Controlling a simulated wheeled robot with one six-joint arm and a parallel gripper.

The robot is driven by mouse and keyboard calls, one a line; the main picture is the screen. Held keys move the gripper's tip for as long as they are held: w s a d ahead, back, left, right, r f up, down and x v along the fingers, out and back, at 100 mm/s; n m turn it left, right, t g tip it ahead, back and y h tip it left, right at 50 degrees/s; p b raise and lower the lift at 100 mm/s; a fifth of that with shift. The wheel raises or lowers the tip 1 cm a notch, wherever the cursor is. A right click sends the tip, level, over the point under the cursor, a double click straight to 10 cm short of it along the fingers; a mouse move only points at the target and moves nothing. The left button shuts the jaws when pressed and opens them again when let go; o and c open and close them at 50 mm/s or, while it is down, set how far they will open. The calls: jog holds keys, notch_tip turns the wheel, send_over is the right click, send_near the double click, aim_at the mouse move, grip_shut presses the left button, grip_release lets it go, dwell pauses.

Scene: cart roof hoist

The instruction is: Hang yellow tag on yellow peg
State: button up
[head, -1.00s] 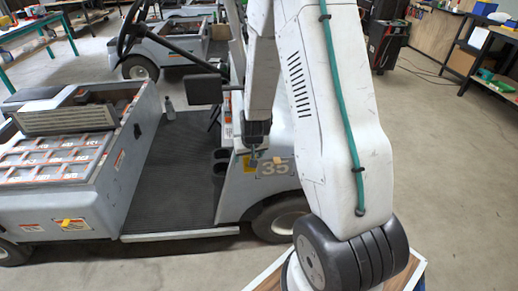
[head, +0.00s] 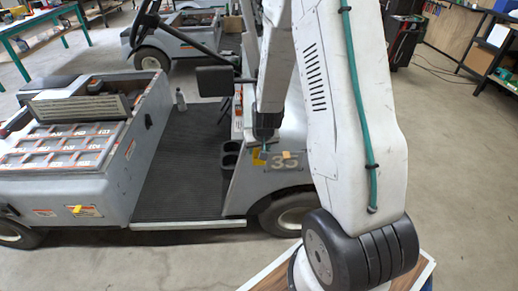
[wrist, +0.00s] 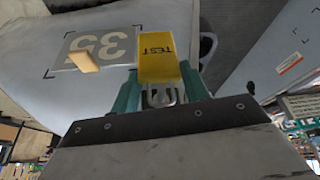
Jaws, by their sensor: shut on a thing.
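In the head view the tag (head: 258,158) shows small below my gripper (head: 264,146), in front of the cart's grey panel. A short tan-orange peg (wrist: 84,62) sticks out by the "35" plate, left of the tag and apart from it; it also shows in the head view (head: 286,154). A small yellow piece (head: 76,209), possibly another peg, is on the cart's lower left side.
The grey cart (head: 60,185) has a flat dark floor (head: 185,155) and a bottle (head: 180,99) standing on it. A dark mirror-like box (head: 214,81) is near my arm. Open concrete floor (head: 455,150) lies to the right.

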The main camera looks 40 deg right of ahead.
jog(key=shift+r, duration=0.2)
jog(key=shift+s, duration=0.1)
jog(key=shift+s+a+r, duration=0.3)
jog(key=shift+s+a, duration=0.4)
jog(key=shift+s, duration=0.25)
jog(key=shift+s+a+r, duration=0.3)
jog(key=shift+s+a, duration=0.35)
jog(key=shift+s, duration=0.3)
jog(key=shift+a, duration=0.1)
jog(key=s+a, duration=0.1)
jog(key=s, duration=0.1)
jog(key=s+a, duration=0.1)
jog(key=s, duration=0.1)
jog(key=shift+a, duration=0.2)
jog(key=shift+a, duration=0.1)
